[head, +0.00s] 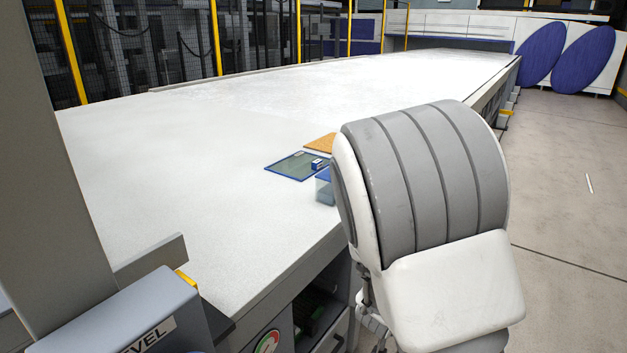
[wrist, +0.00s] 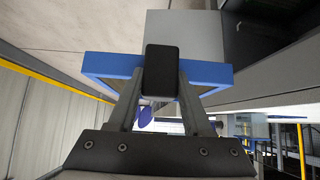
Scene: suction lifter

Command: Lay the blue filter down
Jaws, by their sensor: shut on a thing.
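The blue filter (wrist: 110,66), a flat panel with a blue frame and a greyish face, shows in the wrist view. My gripper (wrist: 161,70) is shut on it, with the frame reaching out to both sides of the dark fingertips. The middle of the filter is hidden behind the fingers. In the head view my bulky grey and white arm covers the gripper, and I cannot make out the held filter there.
The long white table (head: 190,190) is mostly clear. Near its right edge lie a blue-edged flat panel (head: 286,168), a small blue and white block (head: 318,163), an orange-brown board (head: 321,143) and a clear blue-topped box (head: 325,188), partly behind my arm.

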